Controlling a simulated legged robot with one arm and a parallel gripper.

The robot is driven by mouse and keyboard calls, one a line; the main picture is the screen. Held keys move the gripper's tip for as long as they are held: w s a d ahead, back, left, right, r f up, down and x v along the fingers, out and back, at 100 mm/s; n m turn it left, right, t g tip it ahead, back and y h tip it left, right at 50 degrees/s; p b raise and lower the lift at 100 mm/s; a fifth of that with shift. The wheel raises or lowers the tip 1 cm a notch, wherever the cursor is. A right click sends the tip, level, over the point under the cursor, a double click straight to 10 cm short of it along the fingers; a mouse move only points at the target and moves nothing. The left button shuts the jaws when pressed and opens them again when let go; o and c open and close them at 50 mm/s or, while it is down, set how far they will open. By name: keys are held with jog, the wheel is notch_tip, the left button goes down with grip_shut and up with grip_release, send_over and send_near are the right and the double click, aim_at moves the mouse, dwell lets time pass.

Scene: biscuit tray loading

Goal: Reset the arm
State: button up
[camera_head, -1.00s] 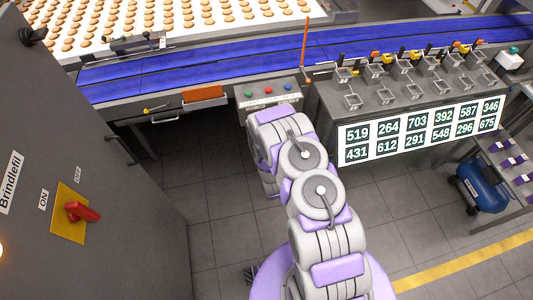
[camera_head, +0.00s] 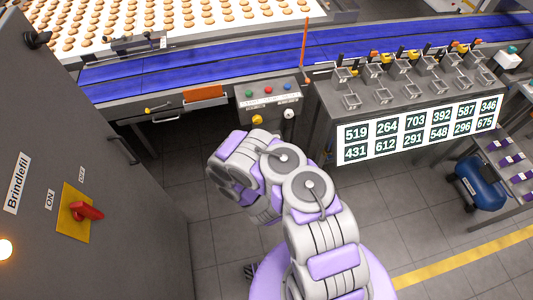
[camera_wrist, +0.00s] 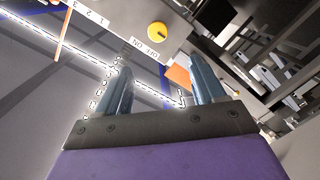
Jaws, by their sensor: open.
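My gripper (camera_wrist: 162,88) shows in the wrist view with its two grey-blue fingers apart and nothing between them. In the head view my arm is folded low over the floor in front of the control panel (camera_head: 270,100), and its gripper is hidden behind the arm. The panel has green, red and blue buttons, a yellow knob (camera_head: 257,119) and a white knob (camera_head: 289,114). A yellow knob (camera_wrist: 157,31) also shows in the wrist view, beyond the fingers and apart from them.
A grey cabinet with a red switch (camera_head: 86,211) on a yellow plate stands at the left. The blue conveyor (camera_head: 220,58) runs across the back. Numbered displays (camera_head: 420,130) stand at the right. A blue tank (camera_head: 482,184) is at far right. Open tiled floor lies between.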

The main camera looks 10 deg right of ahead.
jog(key=shift+s+r, duration=0.1)
jog(key=shift+s, duration=0.25)
dwell(0.4)
jog(key=w+d+r+m+g+h, duration=0.4)
jog(key=w+d+r+m+h, duration=0.15)
jog(key=d, duration=0.25)
jog(key=s+r+m+g, duration=0.3)
jog(key=r+m+g, duration=0.1)
jog(key=r+g, duration=0.15)
jog(key=s+a+r+m+g+y, duration=0.1)
jog(key=s+a+r+g+y, duration=0.15)
jog(key=s+r, duration=0.55)
jog(key=s+a+r+g+y, duration=0.2)
jog(key=s+a+r+g, duration=0.15)
jog(key=s+r, duration=0.45)
jog(key=s+r+g, duration=0.1)
jog(key=s+r, duration=0.2)
jog(key=s, duration=0.4)
jog(key=s+a+r+n+g, duration=0.1)
jog(key=s+r, duration=0.2)
jog(key=s, duration=0.4)
jog(key=s+r+g+y, duration=0.1)
jog(key=s+r, duration=0.2)
jog(key=s, duration=0.5)
jog(key=shift+a, duration=0.25)
